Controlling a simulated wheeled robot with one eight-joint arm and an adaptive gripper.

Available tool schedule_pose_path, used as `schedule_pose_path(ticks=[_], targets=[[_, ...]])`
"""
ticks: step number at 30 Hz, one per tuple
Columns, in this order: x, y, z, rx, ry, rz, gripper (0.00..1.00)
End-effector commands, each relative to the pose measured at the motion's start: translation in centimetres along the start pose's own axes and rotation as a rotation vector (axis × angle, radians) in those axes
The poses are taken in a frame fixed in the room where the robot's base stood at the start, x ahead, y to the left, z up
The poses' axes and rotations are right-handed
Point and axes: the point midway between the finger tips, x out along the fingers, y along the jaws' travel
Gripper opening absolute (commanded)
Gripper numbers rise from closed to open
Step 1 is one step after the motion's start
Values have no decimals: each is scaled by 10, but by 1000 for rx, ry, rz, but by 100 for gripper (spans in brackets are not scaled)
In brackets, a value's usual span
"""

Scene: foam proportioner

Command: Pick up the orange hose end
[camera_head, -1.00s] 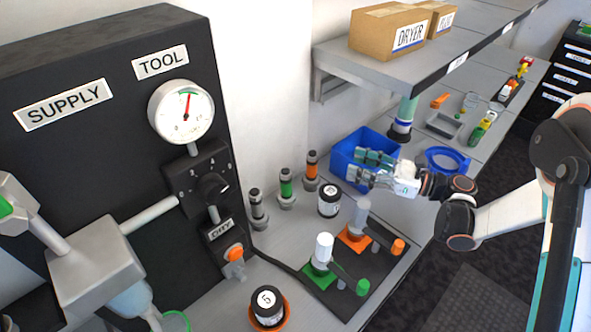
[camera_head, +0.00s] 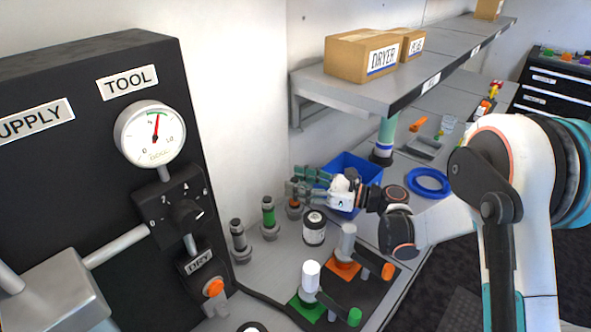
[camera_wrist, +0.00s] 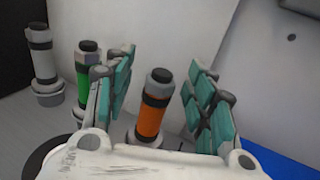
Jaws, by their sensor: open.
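The orange hose end (camera_wrist: 150,122) stands upright in a grey base on the bench, with a grey and black top. In the wrist view it shows between the two teal fingers of my gripper (camera_wrist: 160,95), which is open and apart from it on both sides. In the head view my gripper (camera_head: 308,185) points left at the row of hose ends and hides most of the orange one; only its lower part (camera_head: 294,204) shows. The green hose end (camera_head: 268,212) and the grey hose end (camera_head: 238,238) stand to its left.
A blue bin (camera_head: 367,170) stands just behind my gripper, close to the wall. A black plate with orange and green lever valves (camera_head: 340,285) lies nearer. The shelf (camera_head: 360,93) overhangs the bench.

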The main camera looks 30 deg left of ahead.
Motion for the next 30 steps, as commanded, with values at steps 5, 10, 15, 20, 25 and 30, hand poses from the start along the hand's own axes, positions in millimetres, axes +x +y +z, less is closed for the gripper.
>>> schedule_pose_path(ticks=[5,10,15,20,25,30], targets=[[12,0,-1,0,0,-1,50],[12,0,0,0,0,-1,46],[12,0,0,0,0,-1,7],[12,0,0,0,0,-1,0],[12,0,1,0,0,-1,0],[12,0,19,0,0,-1,0]])
